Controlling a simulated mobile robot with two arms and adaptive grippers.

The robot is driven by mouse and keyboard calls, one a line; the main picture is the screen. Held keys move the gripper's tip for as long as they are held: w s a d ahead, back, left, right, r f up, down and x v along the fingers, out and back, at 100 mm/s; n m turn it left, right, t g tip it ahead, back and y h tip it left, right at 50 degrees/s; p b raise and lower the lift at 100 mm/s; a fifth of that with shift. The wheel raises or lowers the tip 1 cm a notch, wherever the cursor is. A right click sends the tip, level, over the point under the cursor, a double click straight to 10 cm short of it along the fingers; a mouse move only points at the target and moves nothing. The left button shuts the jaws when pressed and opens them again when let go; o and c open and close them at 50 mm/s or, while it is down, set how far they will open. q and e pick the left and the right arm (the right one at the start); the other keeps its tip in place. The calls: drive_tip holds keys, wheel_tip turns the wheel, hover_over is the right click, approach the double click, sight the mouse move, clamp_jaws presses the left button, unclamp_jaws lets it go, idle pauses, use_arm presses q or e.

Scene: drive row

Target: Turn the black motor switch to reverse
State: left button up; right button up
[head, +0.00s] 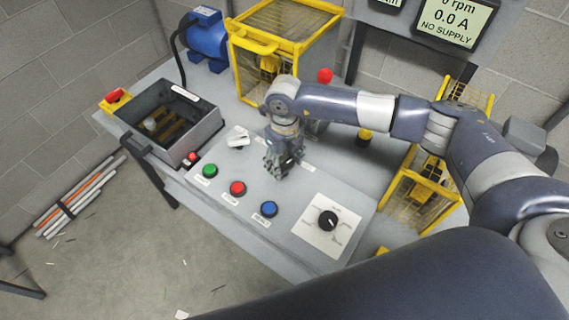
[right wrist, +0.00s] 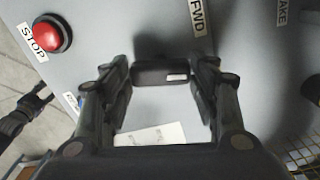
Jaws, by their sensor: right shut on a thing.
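The black motor switch (right wrist: 160,73) is a dark bar handle with a small white mark near its right end in the right wrist view. It lies crosswise between the fingers of my right gripper (right wrist: 162,90), which is shut on it. An "FWD" label (right wrist: 198,15) is above and right of it. In the head view my right gripper (head: 279,168) points down onto the grey panel and hides the switch.
Green (head: 210,171), red (head: 237,188) and blue (head: 269,208) buttons sit on the panel in front of my right gripper. A black dial (head: 327,219) on a white plate is to the right. A yellow cage (head: 283,22) stands behind; an open grey box (head: 207,127) is left.

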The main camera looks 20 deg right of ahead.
sight(285, 165)
drive_tip(key=m+b, duration=0.1)
drive_tip(key=m, duration=0.2)
drive_tip(key=shift+f, duration=0.1)
drive_tip(key=shift+m+b, duration=0.6)
drive_tip(key=shift+m, duration=1.1)
drive_tip(key=o, duration=1.1)
drive_tip(key=shift+c, duration=0.2)
drive_tip(key=shift+r, duration=0.35)
wheel_tip(285, 165, up, 12)
drive_tip(key=shift+f, duration=0.25)
